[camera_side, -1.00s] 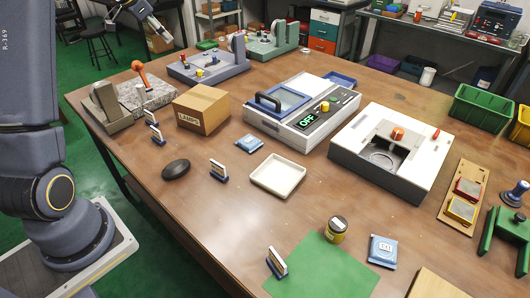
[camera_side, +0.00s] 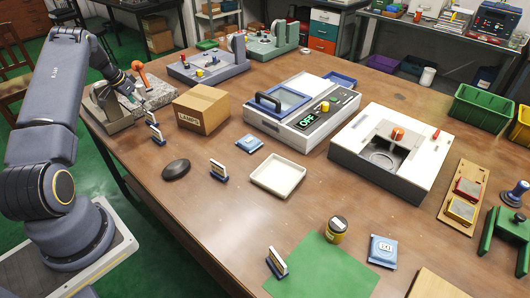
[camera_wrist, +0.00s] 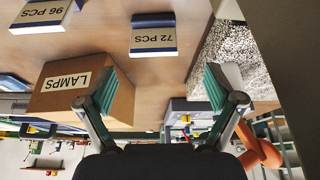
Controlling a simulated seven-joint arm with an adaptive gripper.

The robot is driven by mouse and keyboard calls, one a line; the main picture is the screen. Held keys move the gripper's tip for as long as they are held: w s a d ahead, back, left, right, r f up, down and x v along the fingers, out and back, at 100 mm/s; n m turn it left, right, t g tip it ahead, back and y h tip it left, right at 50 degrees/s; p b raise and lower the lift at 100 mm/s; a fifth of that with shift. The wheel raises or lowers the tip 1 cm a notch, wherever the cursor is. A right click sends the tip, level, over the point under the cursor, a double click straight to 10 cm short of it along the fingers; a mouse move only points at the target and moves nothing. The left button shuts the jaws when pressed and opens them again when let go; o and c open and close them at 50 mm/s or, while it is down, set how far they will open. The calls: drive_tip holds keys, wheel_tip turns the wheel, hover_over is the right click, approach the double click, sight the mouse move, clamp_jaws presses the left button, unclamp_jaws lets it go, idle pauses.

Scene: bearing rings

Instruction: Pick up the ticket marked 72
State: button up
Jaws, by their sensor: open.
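The ticket marked 72 PCS (camera_wrist: 153,37) is a white card on a dark blue base, at the top middle of the wrist view, which is upside down. My gripper (camera_wrist: 158,88) is open and empty, with its green-padded fingers spread apart. The ticket appears beyond the fingertips, not between them. In the side view my gripper (camera_side: 146,94) is low beside the speckled stone block. Two small tickets stand near it there, one (camera_side: 150,116) behind the other (camera_side: 156,134). Their print is too small to read, so I cannot tell which is 72.
A ticket marked 96 PCS (camera_wrist: 42,13) stands to the left in the wrist view. The LAMPS carton (camera_side: 201,110) and the speckled stone block (camera_side: 158,93) flank the nearby tickets. An orange-handled part (camera_side: 139,70) rises by the block. A black oval (camera_side: 176,169) lies nearer the front.

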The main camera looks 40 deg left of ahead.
sight(149, 113)
drive_tip(key=x, duration=0.6)
drive_tip(key=shift+s+d, duration=0.15)
drive_tip(key=shift+d, duration=0.25)
drive_tip(key=c, duration=1.3)
drive_tip(key=shift+r, duration=0.1)
